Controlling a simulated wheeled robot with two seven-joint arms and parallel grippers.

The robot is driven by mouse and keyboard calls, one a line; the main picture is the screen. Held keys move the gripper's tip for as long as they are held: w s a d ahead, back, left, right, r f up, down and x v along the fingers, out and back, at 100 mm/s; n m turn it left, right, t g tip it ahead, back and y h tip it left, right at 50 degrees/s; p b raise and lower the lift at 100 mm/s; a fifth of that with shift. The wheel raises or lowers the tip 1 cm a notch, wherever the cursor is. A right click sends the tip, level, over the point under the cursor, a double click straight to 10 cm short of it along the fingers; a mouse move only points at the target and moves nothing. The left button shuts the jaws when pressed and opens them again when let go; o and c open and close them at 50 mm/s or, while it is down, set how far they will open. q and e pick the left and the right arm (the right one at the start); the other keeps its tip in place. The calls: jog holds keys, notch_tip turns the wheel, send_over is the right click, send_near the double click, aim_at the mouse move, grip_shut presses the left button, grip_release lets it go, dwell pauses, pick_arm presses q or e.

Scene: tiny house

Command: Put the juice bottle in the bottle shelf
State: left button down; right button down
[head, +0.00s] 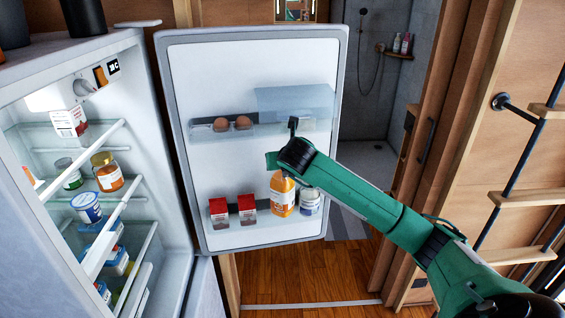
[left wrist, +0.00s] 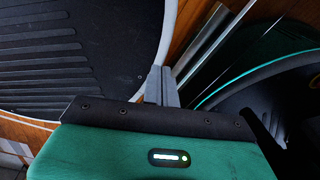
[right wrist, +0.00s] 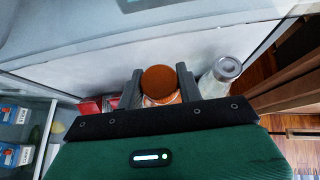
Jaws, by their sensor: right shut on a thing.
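The juice bottle (head: 283,198), orange with a white label, is upright at the lower bottle shelf (head: 262,222) on the inside of the open fridge door. It is between red boxes and a white bottle. My right gripper (right wrist: 160,76) is shut on the juice bottle, with a finger on each side of its orange-brown cap (right wrist: 159,80). In the head view my right arm covers the bottle's top. I cannot tell whether its base rests on the shelf. My left gripper (left wrist: 160,84) is empty with its fingers together, low down and away from the fridge.
Red boxes (head: 219,211) stand left of the bottle and a white bottle (head: 310,201) close on its right. Eggs (head: 242,123) sit on the upper door shelf. The fridge interior (head: 75,150) at the left holds several jars and cartons. Wooden floor (head: 290,270) is clear below the door.

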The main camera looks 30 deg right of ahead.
jog(key=c, duration=1.4)
grip_release()
jog(key=shift+f, duration=0.15)
jog(key=o, duration=0.5)
